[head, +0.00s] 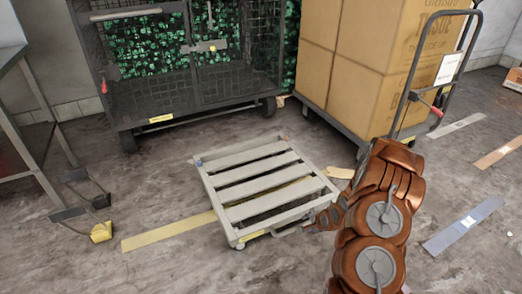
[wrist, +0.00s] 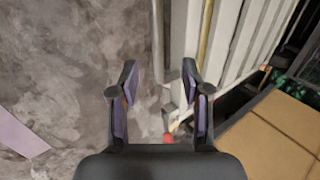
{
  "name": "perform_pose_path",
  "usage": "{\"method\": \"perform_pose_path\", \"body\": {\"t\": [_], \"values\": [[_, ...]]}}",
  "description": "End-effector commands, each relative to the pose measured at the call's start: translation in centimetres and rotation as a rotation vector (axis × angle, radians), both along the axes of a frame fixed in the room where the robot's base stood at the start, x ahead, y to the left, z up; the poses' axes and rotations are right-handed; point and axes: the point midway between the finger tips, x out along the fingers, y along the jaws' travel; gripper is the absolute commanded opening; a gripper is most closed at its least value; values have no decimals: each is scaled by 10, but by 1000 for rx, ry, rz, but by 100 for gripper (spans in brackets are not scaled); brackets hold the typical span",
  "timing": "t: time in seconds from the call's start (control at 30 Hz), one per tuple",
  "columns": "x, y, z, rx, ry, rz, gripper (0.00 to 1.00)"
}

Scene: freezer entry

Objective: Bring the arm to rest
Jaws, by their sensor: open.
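My arm, in copper-brown links, reaches in from the lower right of the head view. My gripper shows only in part there, beyond the arm near the front right corner of a pale slatted dolly (head: 262,182). In the wrist view my gripper (wrist: 158,72) is open, its two dark fingers with purple pads standing apart. Nothing is held between the pads. Grey floor and an edge of the dolly (wrist: 190,40) show beyond them. I cannot tell whether the gripper touches the dolly.
A dark mesh cage cart (head: 190,95) stands behind the dolly. A trolley with large cardboard boxes (head: 375,60) stands at the back right, its handle (head: 412,80) close to my arm. A metal table (head: 30,110) is at the left.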

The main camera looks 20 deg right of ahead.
Motion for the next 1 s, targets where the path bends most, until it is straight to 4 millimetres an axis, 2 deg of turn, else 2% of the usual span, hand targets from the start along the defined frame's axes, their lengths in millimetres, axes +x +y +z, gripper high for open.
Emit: {"method": "perform_pose_path", "body": {"t": [0.17, 0.27, 0.63, 0.87, 1.0], "values": [[1, 2, 11, -12, 7, 15, 47], [3, 6, 36, -45, 23, 53, 47], [-6, 37, 176, -227, 153, 294, 47], [-27, 61, 263, -319, 236, 444, 47], [-47, 77, 313, -364, 290, 536, 47]]}}
